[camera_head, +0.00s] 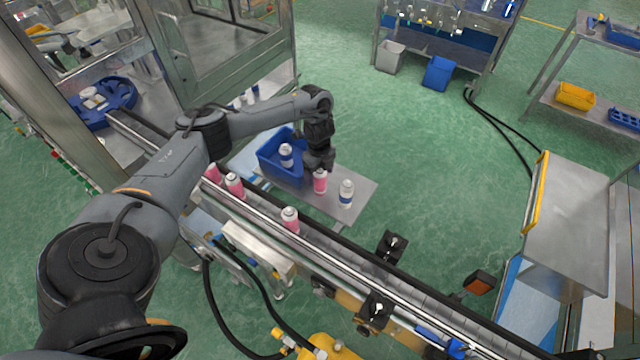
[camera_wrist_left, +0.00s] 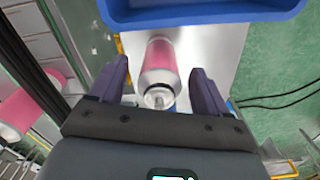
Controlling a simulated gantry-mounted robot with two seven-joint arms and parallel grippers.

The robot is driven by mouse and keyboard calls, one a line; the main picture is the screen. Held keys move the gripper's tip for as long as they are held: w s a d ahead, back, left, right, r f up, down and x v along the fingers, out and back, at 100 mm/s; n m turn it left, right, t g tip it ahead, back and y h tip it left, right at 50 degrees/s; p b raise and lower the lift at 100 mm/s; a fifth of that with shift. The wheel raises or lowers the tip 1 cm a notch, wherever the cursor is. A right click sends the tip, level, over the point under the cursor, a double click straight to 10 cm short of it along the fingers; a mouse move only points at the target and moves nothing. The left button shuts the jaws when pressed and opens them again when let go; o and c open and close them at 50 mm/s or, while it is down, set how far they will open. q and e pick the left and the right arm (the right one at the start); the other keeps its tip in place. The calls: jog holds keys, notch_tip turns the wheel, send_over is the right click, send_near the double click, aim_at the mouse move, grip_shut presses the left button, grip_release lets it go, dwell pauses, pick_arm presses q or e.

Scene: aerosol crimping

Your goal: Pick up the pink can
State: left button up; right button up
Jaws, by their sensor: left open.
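A pink can (camera_head: 320,183) with a silver top stands on the small grey side table (camera_head: 361,210). My left gripper (camera_head: 318,165) is right at its upper part. In the left wrist view the same pink can (camera_wrist_left: 160,65) lies between the two spread dark fingers, with a visible gap on each side. The left gripper is open and holds nothing. In the head view the gripper hides part of the can's surroundings. My right gripper is in neither view.
A white and blue can (camera_head: 346,194) stands just right of the pink one. A blue bin (camera_head: 280,168) holding a similar can is close on the left. More pink cans (camera_head: 235,186) stand on the conveyor (camera_head: 335,262) in front.

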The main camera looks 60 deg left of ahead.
pick_arm(q)
jog(key=shift+f, duration=1.25)
jog(key=c, duration=1.1)
jog(key=shift+r, duration=0.15)
